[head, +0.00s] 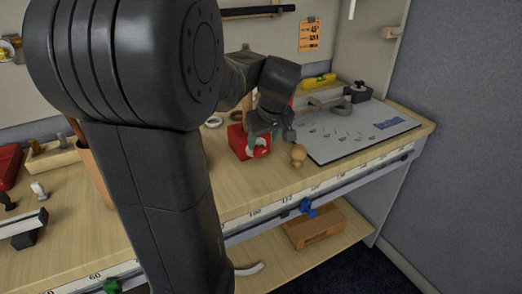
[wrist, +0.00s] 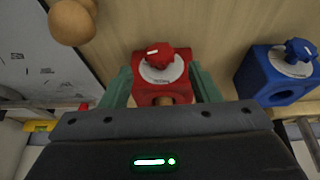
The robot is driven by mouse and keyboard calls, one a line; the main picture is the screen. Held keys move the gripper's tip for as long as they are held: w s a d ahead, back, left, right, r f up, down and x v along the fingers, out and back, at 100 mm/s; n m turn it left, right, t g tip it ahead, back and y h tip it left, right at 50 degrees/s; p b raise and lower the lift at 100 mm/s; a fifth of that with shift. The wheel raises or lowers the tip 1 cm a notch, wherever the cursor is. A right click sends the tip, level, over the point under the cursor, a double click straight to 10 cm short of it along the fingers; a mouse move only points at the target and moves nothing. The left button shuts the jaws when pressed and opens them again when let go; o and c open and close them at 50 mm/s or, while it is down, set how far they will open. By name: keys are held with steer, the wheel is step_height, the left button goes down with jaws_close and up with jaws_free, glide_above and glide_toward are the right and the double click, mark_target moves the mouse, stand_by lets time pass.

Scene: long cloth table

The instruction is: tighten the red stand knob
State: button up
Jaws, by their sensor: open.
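The red stand (wrist: 180,92) is a red block on the wooden bench, with a white dial and a red knob (wrist: 158,55) on its face. In the head view the red stand (head: 236,141) is partly covered by my gripper (head: 264,136). In the wrist view my gripper (wrist: 160,74) is open, with one green finger on each side of the red stand and the knob lying just beyond the fingertips, between their lines. The jaws hold nothing. I cannot tell whether the fingers touch the stand.
A similar blue stand (wrist: 280,75) is to the right in the wrist view. A round wooden piece (head: 298,154) stands close by the red stand. A grey board (head: 362,130) lies to the right. My arm hides much of the bench.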

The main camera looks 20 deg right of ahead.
mark_target(263, 148)
steer(key=x, duration=0.5)
steer(key=shift+f, duration=0.2)
steer(key=c, duration=1)
steer(key=shift+d+r+y+p, duration=0.2)
steer(key=shift+r+y+p, duration=0.05)
steer(key=shift+y+p, duration=0.55)
steer(key=shift+w+d+f+m+y+p, duration=0.15)
steer(key=shift+m+y+p, duration=0.1)
steer(key=shift+y+p, duration=0.35)
steer(key=shift+s+f+m+y+p, duration=0.15)
steer(key=shift+m+y+p, duration=0.2)
steer(key=shift+y, duration=0.45)
steer(key=shift+w, duration=0.1)
steer(key=o, duration=1)
